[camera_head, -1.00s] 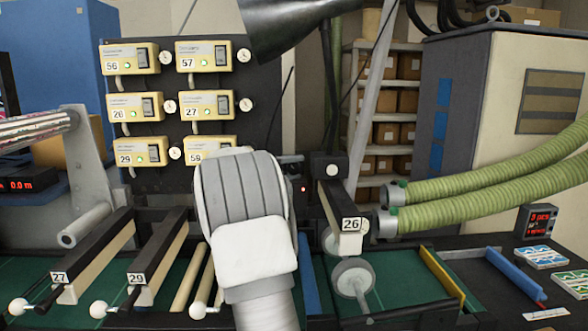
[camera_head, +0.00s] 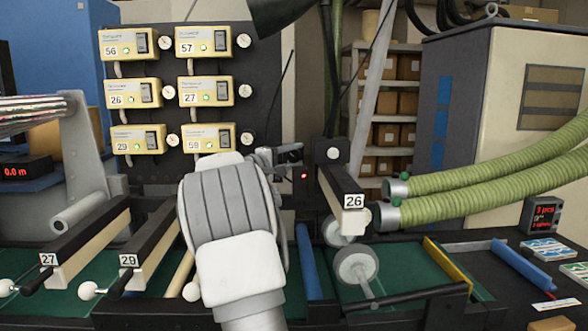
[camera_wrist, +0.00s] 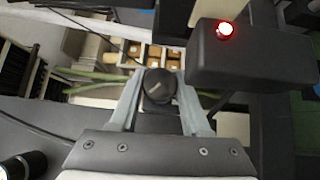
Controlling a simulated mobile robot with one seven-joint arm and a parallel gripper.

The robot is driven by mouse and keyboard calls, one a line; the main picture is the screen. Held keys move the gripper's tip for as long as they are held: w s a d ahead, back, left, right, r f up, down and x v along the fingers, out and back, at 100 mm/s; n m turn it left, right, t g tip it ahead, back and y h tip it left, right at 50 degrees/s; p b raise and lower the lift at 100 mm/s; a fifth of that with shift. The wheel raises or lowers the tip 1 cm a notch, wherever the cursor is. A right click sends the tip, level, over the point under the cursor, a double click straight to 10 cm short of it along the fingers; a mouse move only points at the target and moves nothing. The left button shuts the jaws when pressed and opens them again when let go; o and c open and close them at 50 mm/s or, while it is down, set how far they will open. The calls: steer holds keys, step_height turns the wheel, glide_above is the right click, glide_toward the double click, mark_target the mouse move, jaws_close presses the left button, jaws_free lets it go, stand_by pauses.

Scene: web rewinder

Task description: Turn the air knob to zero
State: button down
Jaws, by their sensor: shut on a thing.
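A round black knob (camera_wrist: 158,87) with a pale pointer line sits between the two grey fingers in the wrist view. My gripper (camera_wrist: 160,100) is shut on it, one finger on each side. In the head view my gripper (camera_head: 280,155) shows small behind my bulky wrist, pointing away beside a dark box with a red light (camera_head: 304,175). The knob cannot be made out in the head view. The pointer line is slanted; no scale can be read around it.
The dark box with the lit red lamp (camera_wrist: 225,30) is close to the gripper at upper right in the wrist view. A panel of numbered yellow units (camera_head: 130,92) with gauges stands behind. Arm 26 (camera_head: 343,185) and green hoses (camera_head: 480,165) are to the right.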

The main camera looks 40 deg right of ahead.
stand_by(0.3)
steer(key=shift+c, duration=1.9)
jaws_free()
steer(key=a+b, duration=0.1)
steer(key=a, duration=0.4)
steer(key=s+a+b, duration=0.1)
steer(key=a+b, duration=0.1)
steer(key=a, duration=0.4)
steer(key=a+f+b, duration=0.1)
steer(key=a, duration=0.5)
steer(key=shift+s+a+b, duration=0.2)
steer(key=shift+s+b, duration=0.05)
steer(key=shift+b, duration=0.15)
